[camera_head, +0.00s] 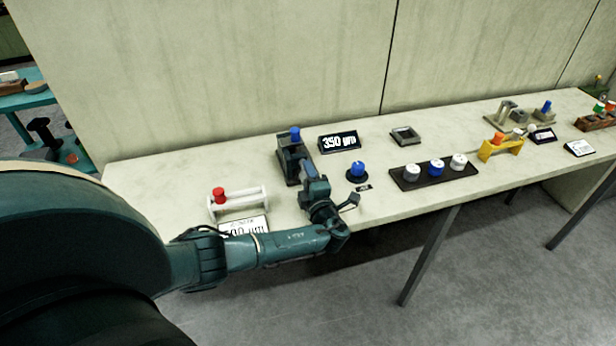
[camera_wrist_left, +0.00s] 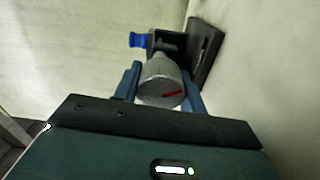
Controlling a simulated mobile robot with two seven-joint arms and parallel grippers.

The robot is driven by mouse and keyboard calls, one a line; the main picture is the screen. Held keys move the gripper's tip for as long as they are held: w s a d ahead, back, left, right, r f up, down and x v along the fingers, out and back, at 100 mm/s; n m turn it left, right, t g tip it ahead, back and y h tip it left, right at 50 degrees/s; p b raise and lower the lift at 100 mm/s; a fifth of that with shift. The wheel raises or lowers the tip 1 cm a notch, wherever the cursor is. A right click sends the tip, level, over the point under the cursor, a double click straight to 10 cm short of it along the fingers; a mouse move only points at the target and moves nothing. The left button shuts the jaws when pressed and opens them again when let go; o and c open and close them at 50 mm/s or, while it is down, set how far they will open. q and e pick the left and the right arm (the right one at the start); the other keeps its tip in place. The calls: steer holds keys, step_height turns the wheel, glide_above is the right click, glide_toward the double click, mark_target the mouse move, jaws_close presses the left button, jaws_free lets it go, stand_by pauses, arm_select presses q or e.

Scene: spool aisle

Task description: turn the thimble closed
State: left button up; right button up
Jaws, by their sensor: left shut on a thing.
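The thimble (camera_wrist_left: 160,82) is a grey knurled cylinder with a red mark on its end face, seen in the left wrist view. My left gripper (camera_wrist_left: 160,88) is shut on it, one finger on each side. The thimble belongs to a dark device (camera_head: 290,162) with a blue knob (camera_head: 295,133) on top, standing on the bench. The blue knob also shows in the left wrist view (camera_wrist_left: 138,40). In the head view my left gripper (camera_head: 308,174) reaches the front of this device and hides the thimble. My right gripper is not in view.
A blue knob on a black base (camera_head: 357,171) and a dark tray of knobs (camera_head: 435,170) lie further right. A white stand with a red knob (camera_head: 238,202) is at left. The bench (camera_head: 150,180) meets a wall behind.

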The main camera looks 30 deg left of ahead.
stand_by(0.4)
arm_select(q)
steer(key=o, duration=1)
steer(key=v, duration=1.3)
steer(key=shift+s, duration=0.15)
